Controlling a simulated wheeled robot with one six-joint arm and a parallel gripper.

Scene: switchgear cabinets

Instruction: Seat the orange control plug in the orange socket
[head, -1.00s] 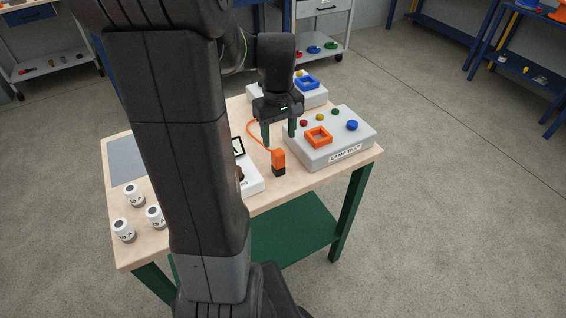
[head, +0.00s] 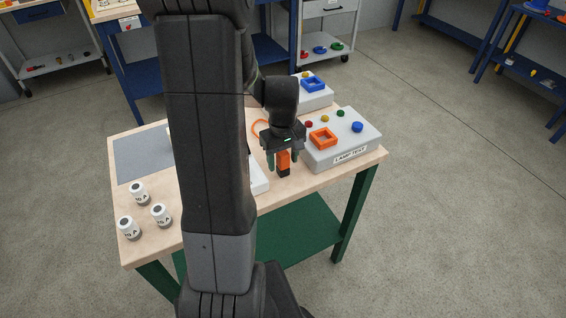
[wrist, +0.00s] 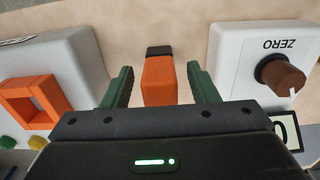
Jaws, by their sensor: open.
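In the wrist view the plug (wrist: 159,80) lies between the two green fingers of my gripper (wrist: 160,88), with a gap on each side. My gripper (head: 282,163) is open around the plug, pointing down. The orange socket (head: 322,138) is a raised square frame on the grey lamp test box (head: 346,150), to the right of my gripper. The socket (wrist: 35,102) shows empty at the left of the wrist view.
A white box with a brown ZERO knob (wrist: 284,77) stands close beside the plug. Several white jars (head: 161,214) are at the table's front left. A blue socket (head: 314,85) sits on another box behind. The lamp test box has coloured buttons (head: 357,127).

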